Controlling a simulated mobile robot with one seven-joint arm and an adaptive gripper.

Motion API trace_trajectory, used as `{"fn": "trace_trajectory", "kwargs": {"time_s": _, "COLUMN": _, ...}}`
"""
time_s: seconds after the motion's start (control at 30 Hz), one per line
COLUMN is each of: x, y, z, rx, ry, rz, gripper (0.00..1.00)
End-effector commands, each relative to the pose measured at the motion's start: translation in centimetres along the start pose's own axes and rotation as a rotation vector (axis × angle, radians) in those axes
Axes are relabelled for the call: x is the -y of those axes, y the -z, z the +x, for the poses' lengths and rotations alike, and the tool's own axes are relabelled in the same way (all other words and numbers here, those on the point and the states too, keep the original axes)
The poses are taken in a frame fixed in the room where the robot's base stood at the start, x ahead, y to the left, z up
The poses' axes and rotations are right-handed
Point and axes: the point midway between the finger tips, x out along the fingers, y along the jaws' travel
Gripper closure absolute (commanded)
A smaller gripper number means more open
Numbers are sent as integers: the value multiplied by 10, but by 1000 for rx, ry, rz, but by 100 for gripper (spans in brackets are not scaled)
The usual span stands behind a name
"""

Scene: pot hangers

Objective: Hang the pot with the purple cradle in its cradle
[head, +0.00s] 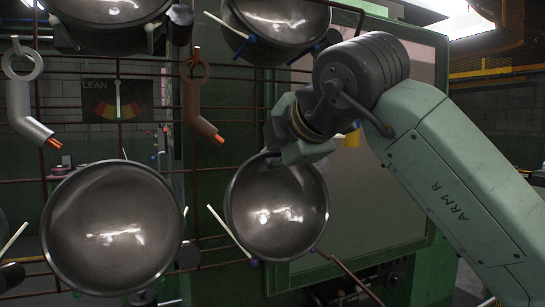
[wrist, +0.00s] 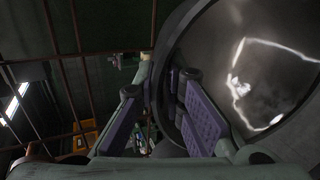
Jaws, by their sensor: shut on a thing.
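A dark steel pot (head: 277,208) stands nearly upright against the rack, its bowl facing the head camera. My gripper (head: 283,152) is at its top edge and shut on its rim. In the wrist view my gripper (wrist: 160,88) has one purple-padded finger inside the bowl and the other outside the rim; the same pot (wrist: 255,75) fills the right side. A small purple cradle tip (head: 254,262) shows at the pot's lower left edge.
A larger pot (head: 113,228) hangs to the left. Another pot (head: 276,22) hangs above with blue cradle tips. A pale rod (head: 230,232) sticks out beside the held pot, and a brown rod (head: 350,276) runs at lower right. Hooks (head: 200,100) hang from the rack.

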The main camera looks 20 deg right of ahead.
Motion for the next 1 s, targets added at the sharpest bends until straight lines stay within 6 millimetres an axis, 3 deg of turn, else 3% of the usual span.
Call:
{"fn": "trace_trajectory", "kwargs": {"time_s": 0.47, "x": 4, "y": 0, "z": 0, "rx": 0, "ry": -4, "rz": 0, "gripper": 100}}
{"fn": "trace_trajectory", "kwargs": {"time_s": 0.5, "x": 3, "y": 0, "z": 0, "rx": 0, "ry": -4, "rz": 0, "gripper": 87}}
{"fn": "trace_trajectory", "kwargs": {"time_s": 0.8, "x": 4, "y": 0, "z": 0, "rx": 0, "ry": -1, "rz": 0, "gripper": 67}}
{"fn": "trace_trajectory", "kwargs": {"time_s": 1.0, "x": 4, "y": 0, "z": 0, "rx": 0, "ry": -1, "rz": 0, "gripper": 67}}
